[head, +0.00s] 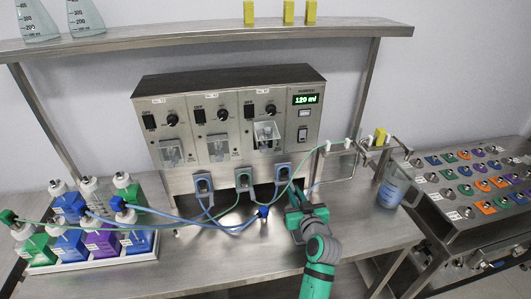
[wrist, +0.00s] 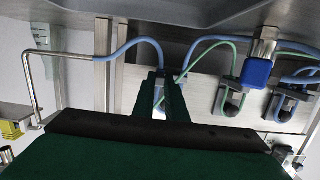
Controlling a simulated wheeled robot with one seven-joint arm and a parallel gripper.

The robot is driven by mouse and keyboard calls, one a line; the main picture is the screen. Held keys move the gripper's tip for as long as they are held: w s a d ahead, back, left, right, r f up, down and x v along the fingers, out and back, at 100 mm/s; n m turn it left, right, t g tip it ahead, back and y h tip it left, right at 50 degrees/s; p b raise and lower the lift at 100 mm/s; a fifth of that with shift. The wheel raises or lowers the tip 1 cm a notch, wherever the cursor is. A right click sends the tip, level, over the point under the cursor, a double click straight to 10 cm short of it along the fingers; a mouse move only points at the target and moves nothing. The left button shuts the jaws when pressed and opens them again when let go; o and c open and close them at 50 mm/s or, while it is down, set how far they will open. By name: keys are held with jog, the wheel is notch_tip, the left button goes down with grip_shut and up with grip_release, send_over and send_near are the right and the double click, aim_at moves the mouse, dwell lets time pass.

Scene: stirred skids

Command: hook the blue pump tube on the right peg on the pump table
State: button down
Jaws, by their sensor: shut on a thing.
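My gripper (head: 298,203) is low over the table in front of the right-hand pump head (head: 283,173). In the wrist view its fingers (wrist: 162,85) are shut on a blue tube (wrist: 135,43), partly hidden between them. This tube arcs from the fingers to a bent metal pipe (wrist: 32,75) at the left. Two white-tipped pegs stand right of the pump in the head view; the right peg (head: 347,142) looks bare, apart from my gripper. A green tube rises near the left peg (head: 327,147); whether it touches is unclear. The pump table (head: 220,265) is steel.
Other tubes cross the table to a tray of capped bottles (head: 100,235). A clear jug (head: 392,188) stands right. The front middle of the table is clear.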

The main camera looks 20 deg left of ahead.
jog(key=shift+d+f, duration=0.1)
jog(key=shift+f, duration=0.2)
jog(key=shift+a+f, duration=0.1)
jog(key=shift+a, duration=0.1)
dwell(0.5)
jog(key=c, duration=1.7)
grip_release()
jog(key=shift+s, duration=0.1)
jog(key=shift+o, duration=0.6)
jog(key=shift+d, duration=0.1)
jog(key=shift+s+d, duration=0.1)
jog(key=shift+s, duration=0.05)
jog(key=shift+s+d+r, duration=0.2)
jog(key=shift+s+d, duration=0.1)
jog(key=shift+s, duration=0.05)
jog(key=shift+s+d, duration=0.1)
jog(key=shift+s, duration=0.05)
jog(key=shift+s+d+r, duration=0.1)
jog(key=shift+s+d, duration=0.3)
jog(key=shift+s, duration=0.1)
